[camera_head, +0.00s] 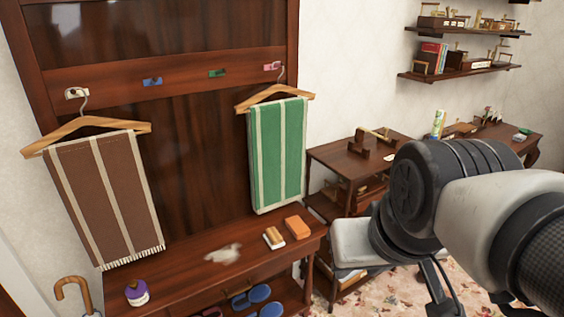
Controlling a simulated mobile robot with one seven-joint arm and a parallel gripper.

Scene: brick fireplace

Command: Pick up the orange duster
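An orange block-shaped item (297,227), which looks like the orange duster, lies near the right end of the dark wooden bench top (180,272). A second small block (273,238), tan and white, lies just left of it, a small gap apart. My arm reaches in from the right edge. The pale housing of my gripper (358,244) appears right of the bench and apart from the orange item in the picture.
A brown striped towel (105,195) and a green striped towel (278,155) hang above. Blue slippers (252,297) sit underneath. A side table (350,160) stands behind my arm.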

